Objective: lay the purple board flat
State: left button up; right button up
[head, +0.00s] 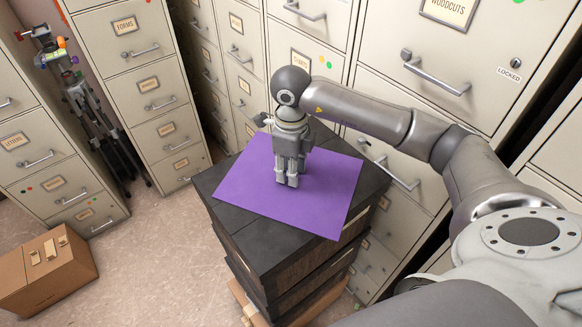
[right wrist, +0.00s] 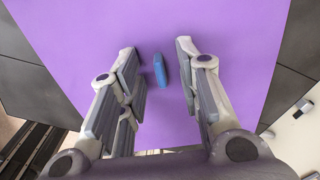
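The purple board (head: 240,184) is over the top of a stack of dark boxes (head: 245,230). It looks level in the head view, and its front right corner reaches past the stack's edge; I cannot tell whether its whole underside touches. My right gripper (head: 288,182) points down over the board's middle. In the right wrist view my right gripper (right wrist: 160,70) has its fingers apart, with purple board (right wrist: 230,30) beyond them. A small blue piece (right wrist: 160,71) shows between the fingers, with gaps on both sides. My left gripper is not in view.
Beige filing cabinets (head: 398,100) stand close behind and right of the stack. A cardboard box (head: 45,270) sits on the floor at the left, and a tripod (head: 95,115) stands at the back left.

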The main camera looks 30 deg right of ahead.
jog(key=shift+c, duration=0.5)
jog(key=shift+r+p, duration=1.95)
jog(key=shift+r, duration=1.55)
